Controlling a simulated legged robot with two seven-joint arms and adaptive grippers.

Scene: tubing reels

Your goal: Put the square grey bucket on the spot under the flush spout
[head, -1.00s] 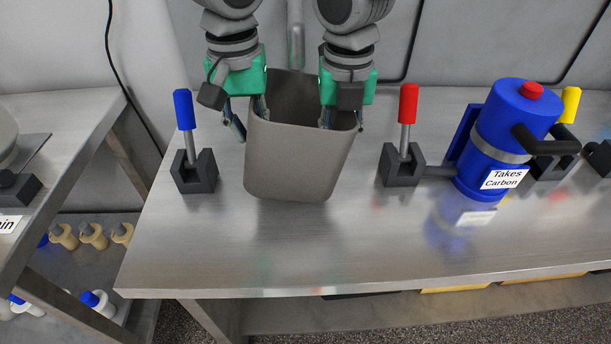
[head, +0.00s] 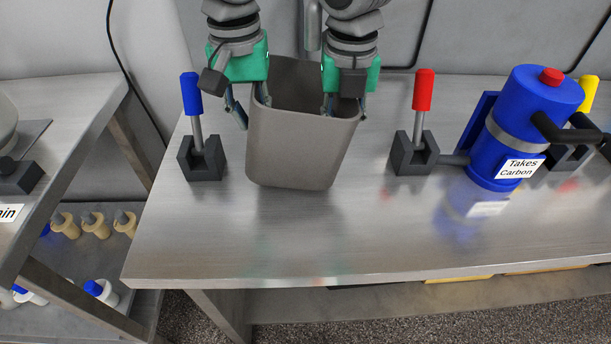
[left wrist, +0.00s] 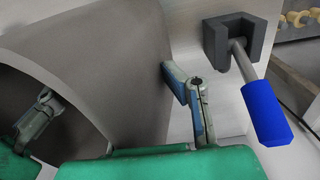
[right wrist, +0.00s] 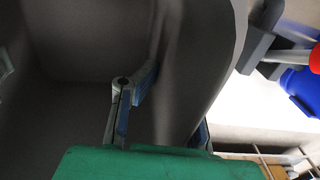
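The square grey bucket (head: 303,150) stands upright at the worktop between a blue-handled and a red-handled lever. I cannot tell whether its base touches the metal. My left gripper (head: 250,108) is shut on its left rim, one finger inside and one outside; the left wrist view shows the bucket wall (left wrist: 110,75) between the fingers. My right gripper (head: 345,107) is shut on the right rim the same way; in the right wrist view the bucket wall (right wrist: 190,80) runs between the fingers. A vertical metal pipe (head: 312,28), perhaps the spout, is behind the bucket. No marked spot shows.
The blue-handled lever (head: 191,95) is close left of the bucket, the red-handled lever (head: 423,90) to its right. A blue canister (head: 525,115) labelled "Takes Carbon" stands farther right. The worktop's front strip (head: 340,240) is clear. Another table (head: 75,100) stands left, across a gap.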

